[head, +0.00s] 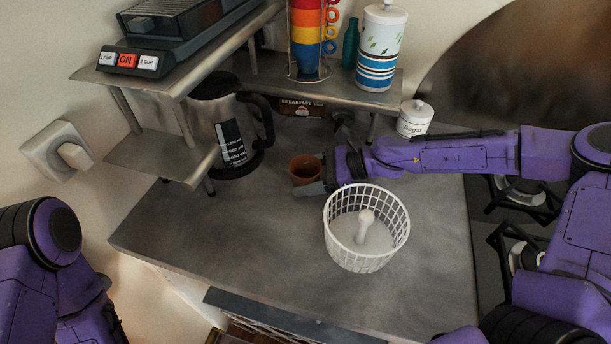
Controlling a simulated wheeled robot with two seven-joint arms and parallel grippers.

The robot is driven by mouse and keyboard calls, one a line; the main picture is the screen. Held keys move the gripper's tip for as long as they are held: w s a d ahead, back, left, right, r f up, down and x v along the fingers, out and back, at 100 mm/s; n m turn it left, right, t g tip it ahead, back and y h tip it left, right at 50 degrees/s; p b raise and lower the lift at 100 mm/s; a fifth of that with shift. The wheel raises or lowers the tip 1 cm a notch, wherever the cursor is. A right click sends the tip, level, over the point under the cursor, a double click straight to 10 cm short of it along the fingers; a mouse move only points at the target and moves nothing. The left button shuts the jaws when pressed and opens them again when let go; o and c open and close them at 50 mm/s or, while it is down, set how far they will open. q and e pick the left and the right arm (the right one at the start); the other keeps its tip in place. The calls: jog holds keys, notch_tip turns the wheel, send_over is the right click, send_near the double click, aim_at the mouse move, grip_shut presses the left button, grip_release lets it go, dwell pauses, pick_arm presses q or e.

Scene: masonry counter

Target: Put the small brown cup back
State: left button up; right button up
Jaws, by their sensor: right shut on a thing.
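The small brown cup (305,168) is upright at the middle of the grey counter, behind and left of a white basket. My right gripper (322,176) reaches in from the right and is shut on the cup's right side. The fingers hide part of the cup's lower right side. I cannot tell whether the cup's base touches the counter. My left gripper is not in view; only part of my left arm shows at the lower left.
The white basket (338,243) stands close in front of my right gripper. A coffee pot (222,110), a shelf (262,72) with stacked coloured cups (306,42) and a canister (381,45), and a sugar jar (414,118) stand behind. The counter (225,240) is clear at front left.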

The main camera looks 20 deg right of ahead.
jog(key=o, duration=1.1)
jog(key=shift+f, duration=0.15)
jog(key=shift+d+r, duration=0.1)
jog(key=shift+r, duration=0.2)
jog(key=p+v, duration=0.4)
jog(key=v, duration=0.7)
jog(key=shift+r, duration=0.15)
jog(key=shift+s+d, duration=0.25)
jog(key=shift+d, duration=0.1)
